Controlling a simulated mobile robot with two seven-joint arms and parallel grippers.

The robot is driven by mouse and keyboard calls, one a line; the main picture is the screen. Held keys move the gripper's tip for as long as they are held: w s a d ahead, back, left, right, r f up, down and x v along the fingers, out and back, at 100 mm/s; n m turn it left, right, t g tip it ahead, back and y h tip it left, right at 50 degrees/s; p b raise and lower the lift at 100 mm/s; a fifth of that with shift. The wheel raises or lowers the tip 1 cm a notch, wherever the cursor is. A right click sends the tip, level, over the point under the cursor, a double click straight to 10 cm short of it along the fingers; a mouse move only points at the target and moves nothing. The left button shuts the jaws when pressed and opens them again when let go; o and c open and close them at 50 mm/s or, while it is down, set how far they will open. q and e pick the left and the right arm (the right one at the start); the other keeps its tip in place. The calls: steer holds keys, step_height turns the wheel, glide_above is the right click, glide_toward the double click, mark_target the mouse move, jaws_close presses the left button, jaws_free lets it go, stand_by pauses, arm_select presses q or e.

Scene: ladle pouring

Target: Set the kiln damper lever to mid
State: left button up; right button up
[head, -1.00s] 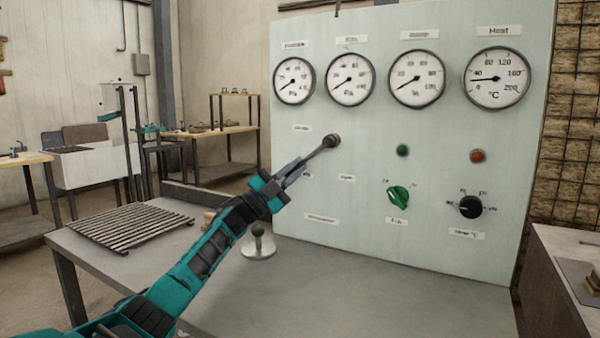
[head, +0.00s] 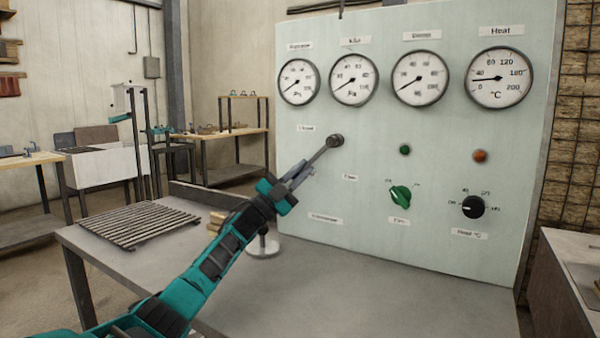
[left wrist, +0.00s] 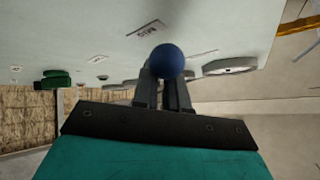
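In the left wrist view, a blue ball knob (left wrist: 167,61) sits at the tips of the fingers. My right gripper is out of view.
Several gauges (head: 421,78) run along the panel's top. A green knob (head: 400,196) and a black knob (head: 473,207) are lower right. The grey table (head: 350,300) carries a metal grate (head: 138,223) and a round-based stand (head: 263,248). The table's front is clear.

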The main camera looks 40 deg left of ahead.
arm_select(q)
steer(key=o, duration=0.5)
steer(key=shift+w+a, duration=0.1)
steer(key=shift+w, duration=0.1)
steer(key=shift+c, duration=0.2)
steer(key=shift+s+f, duration=0.3)
steer(key=shift+s, duration=0.1)
steer(key=s+a+p, duration=0.2)
steer(key=s+a, duration=0.1)
steer(key=s, duration=0.8)
steer(key=shift+s+a+p, duration=0.2)
steer(key=shift+s+p, duration=0.15)
steer(key=shift+s, duration=0.05)
steer(key=shift+f, duration=0.1)
